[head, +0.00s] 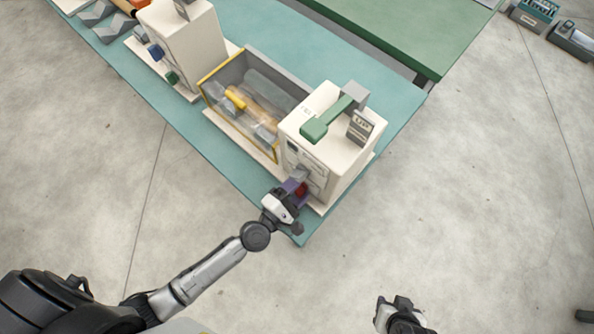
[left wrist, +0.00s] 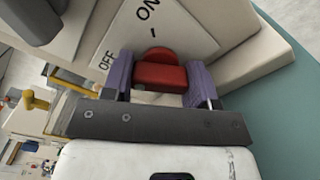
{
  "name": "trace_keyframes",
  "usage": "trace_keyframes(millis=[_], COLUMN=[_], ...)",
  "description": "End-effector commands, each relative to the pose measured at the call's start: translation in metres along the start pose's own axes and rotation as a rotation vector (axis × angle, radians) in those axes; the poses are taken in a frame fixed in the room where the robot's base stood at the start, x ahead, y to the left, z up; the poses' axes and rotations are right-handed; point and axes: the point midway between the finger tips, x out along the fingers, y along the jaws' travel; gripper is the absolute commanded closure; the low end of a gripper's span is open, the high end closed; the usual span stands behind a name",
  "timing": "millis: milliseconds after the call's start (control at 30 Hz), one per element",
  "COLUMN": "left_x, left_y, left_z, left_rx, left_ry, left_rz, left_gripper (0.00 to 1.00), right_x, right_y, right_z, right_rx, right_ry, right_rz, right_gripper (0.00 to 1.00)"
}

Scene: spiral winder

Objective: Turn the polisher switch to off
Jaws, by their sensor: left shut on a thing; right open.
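The polisher switch (left wrist: 160,72) is a red knob on a white plate marked ON and OFF, seen in the left wrist view. The plate (left wrist: 185,30) is on the front of a cream machine (head: 325,145) at the near end of the teal bench. My left gripper (left wrist: 160,85) has its purple fingers on both sides of the red knob, shut on it. In the head view my left gripper (head: 296,188) is at the machine's lower front, with a bit of red showing. My right gripper (head: 400,310) is open and empty over the floor at the bottom.
A green lever (head: 328,120) and a grey box sit on top of the machine. A clear-sided trough with a yellow frame (head: 238,98) stands beside it, with another cream machine (head: 180,45) beyond.

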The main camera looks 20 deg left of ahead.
Motion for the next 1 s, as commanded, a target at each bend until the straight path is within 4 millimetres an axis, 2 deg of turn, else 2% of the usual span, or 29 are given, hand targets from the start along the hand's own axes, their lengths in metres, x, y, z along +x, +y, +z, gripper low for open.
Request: trace_keyframes(millis=[400, 967, 1000], left_x=[-0.0001, -0.0001, -0.0001], left_y=[0.0003, 0.0006, 0.0006], left_z=[0.0003, 0.0004, 0.0004], left_rx=[-0.173, -0.200, -0.200], left_ry=[-0.001, 0.000, 0.000], left_rz=[0.000, 0.000, 0.000], left_gripper=[0.71, 0.70, 0.45], right_x=[0.0034, 0.0036, 0.0036], right_y=[0.0002, 0.0027, 0.0026], right_z=[0.0012, 0.0018, 0.0017], right_rx=[-0.001, -0.009, -0.009], right_ry=[0.000, -0.001, -0.001], right_rz=[0.001, 0.007, 0.007], right_gripper=[0.57, 0.57, 0.57])
